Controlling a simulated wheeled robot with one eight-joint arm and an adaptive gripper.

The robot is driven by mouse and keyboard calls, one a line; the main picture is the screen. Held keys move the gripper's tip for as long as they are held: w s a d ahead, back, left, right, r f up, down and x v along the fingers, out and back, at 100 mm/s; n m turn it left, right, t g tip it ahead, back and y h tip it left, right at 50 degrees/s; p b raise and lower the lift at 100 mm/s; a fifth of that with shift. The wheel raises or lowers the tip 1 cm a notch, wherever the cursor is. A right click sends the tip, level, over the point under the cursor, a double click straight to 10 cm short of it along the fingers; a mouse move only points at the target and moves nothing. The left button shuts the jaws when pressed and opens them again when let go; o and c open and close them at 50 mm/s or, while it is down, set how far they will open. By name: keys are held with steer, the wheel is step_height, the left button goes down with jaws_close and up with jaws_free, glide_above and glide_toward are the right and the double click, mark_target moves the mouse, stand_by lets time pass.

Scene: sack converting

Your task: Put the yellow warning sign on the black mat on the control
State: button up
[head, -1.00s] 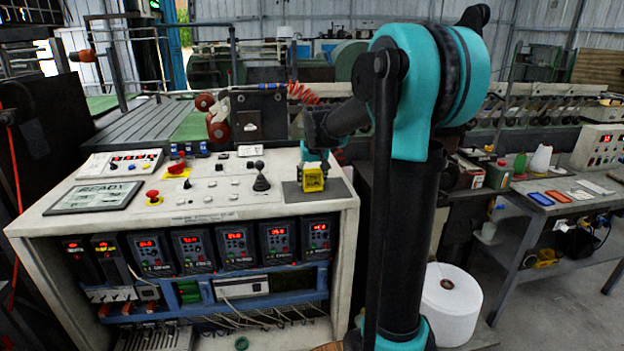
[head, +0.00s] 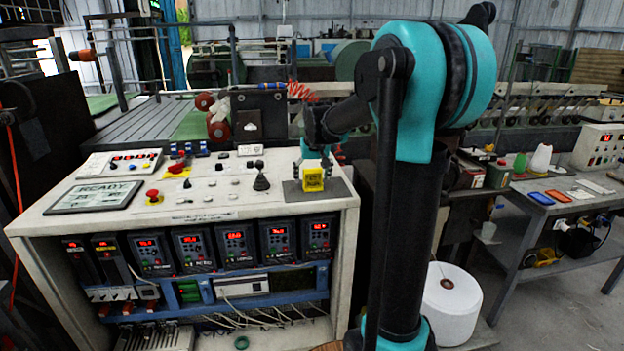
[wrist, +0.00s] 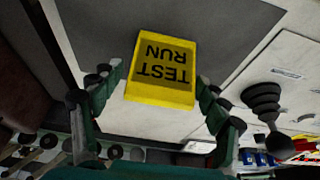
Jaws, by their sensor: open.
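The yellow warning sign (head: 313,183) stands upright on the black mat (head: 338,189) at the right end of the control desk top. In the wrist view the sign (wrist: 162,75) shows the words "TEST RUN" and has the dark mat (wrist: 225,30) around and behind it. My gripper (head: 313,166) is open at the sign, with one finger on each side. In the wrist view a gap shows beside the sign near the left finger; the right finger lies close to the sign's edge, and I cannot tell if it touches.
A black joystick (head: 261,178) stands just left of the mat. Farther left are a red emergency button (head: 153,196), several small switches and a READY panel (head: 93,197). The desk's front edge lies close before the mat.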

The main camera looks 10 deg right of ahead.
steer(key=v, duration=1.1)
steer(key=s+d+f, duration=0.2)
steer(key=s+f, duration=2.5)
steer(key=s, duration=0.1)
steer(key=shift+d, duration=0.3)
